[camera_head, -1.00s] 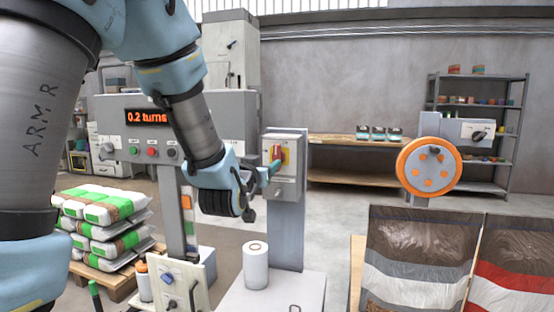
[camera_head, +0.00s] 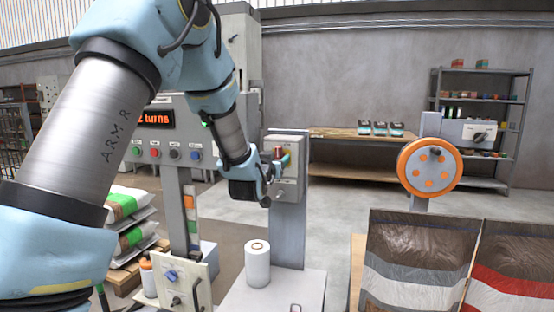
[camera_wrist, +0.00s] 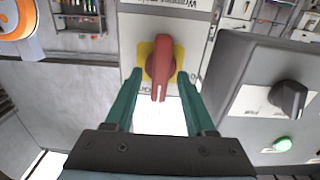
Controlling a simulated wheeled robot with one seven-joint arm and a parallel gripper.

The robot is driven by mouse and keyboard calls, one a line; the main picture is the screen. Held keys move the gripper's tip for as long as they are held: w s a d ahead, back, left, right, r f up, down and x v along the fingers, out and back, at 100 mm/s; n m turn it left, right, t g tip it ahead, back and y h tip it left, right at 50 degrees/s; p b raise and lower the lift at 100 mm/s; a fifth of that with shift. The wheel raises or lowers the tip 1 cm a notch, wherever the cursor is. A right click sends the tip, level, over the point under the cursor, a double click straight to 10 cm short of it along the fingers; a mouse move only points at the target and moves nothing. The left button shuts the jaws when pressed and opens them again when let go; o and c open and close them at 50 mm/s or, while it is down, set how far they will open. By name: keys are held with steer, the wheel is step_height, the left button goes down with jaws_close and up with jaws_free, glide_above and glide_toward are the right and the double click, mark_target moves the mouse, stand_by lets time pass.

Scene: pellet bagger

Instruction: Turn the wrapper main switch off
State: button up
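The wrapper main switch is a red rotary handle (camera_wrist: 160,68) on a yellow plate (camera_wrist: 147,62). It sits on the front of a grey switch box (camera_head: 298,146) on a post. In the wrist view the handle lies upright in the picture, and the label above it is upside down and cut off. My gripper (camera_wrist: 160,75) has its two green fingers on either side of the handle, with a narrow gap visible on each side. In the head view my gripper (camera_head: 279,163) is at the box front and covers most of the switch.
A control panel (camera_head: 165,102) with a red display and several buttons stands left of the switch. In the wrist view a grey box with a black knob (camera_wrist: 290,98) is close on the right. A white roll (camera_head: 257,265) stands on the surface below. An orange wheel (camera_head: 412,150) is at right.

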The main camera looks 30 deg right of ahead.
jaws_close()
steer(key=shift+a+f+n+b, duration=0.15)
steer(key=shift+n+b, duration=0.25)
steer(key=shift+b, duration=0.25)
steer(key=n+b, duration=1.6)
steer(key=b, duration=0.1)
steer(key=shift+w+a+f+n, duration=0.2)
steer(key=shift+w+f+n, duration=0.1)
steer(key=shift+f+n, duration=0.1)
steer(key=shift+r+n, duration=0.1)
steer(key=shift+n, duration=0.2)
